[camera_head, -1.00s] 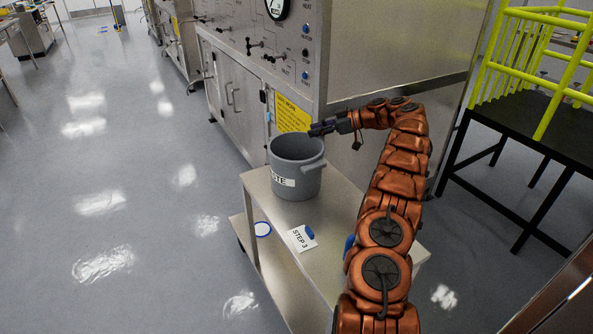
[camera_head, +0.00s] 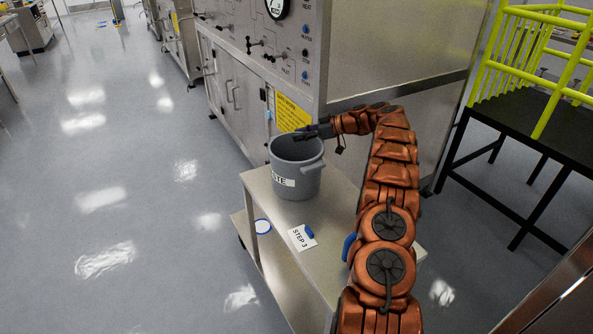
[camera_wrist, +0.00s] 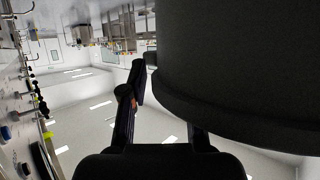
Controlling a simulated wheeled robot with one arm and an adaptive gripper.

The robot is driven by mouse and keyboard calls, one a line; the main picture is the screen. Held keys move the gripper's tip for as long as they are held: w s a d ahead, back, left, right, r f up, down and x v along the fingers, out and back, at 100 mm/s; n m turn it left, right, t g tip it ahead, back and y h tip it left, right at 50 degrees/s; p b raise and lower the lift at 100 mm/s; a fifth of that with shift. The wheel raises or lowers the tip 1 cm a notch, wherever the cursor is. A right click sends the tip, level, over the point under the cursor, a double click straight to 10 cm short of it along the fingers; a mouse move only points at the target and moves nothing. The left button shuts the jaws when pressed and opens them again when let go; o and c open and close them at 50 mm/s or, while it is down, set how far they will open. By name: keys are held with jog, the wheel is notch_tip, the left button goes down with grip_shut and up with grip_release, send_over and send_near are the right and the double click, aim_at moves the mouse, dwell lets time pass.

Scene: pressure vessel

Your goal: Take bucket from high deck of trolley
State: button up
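The grey bucket (camera_head: 304,187) stands upright on the high deck of the trolley (camera_head: 335,215), with a white label ending in "STE" on its side. A lug sticks out from its right side near the rim. My gripper (camera_head: 314,132) is at the bucket's far rim, partly over its mouth. In the wrist view a large dark curved body, apparently the bucket (camera_wrist: 240,65), fills the right side. My gripper (camera_wrist: 165,110) shows its fingers spread apart there; the right fingertip is hidden behind the dark body. I cannot tell whether a finger touches the rim.
A card marked "STEP 3" (camera_head: 302,237) with a blue item lies on the high deck. A steel cabinet (camera_head: 240,95) stands close behind the trolley. A black platform with yellow rails (camera_head: 540,120) is at right. Floor at left is clear.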

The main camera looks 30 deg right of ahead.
grip_shut()
dwell(0.6)
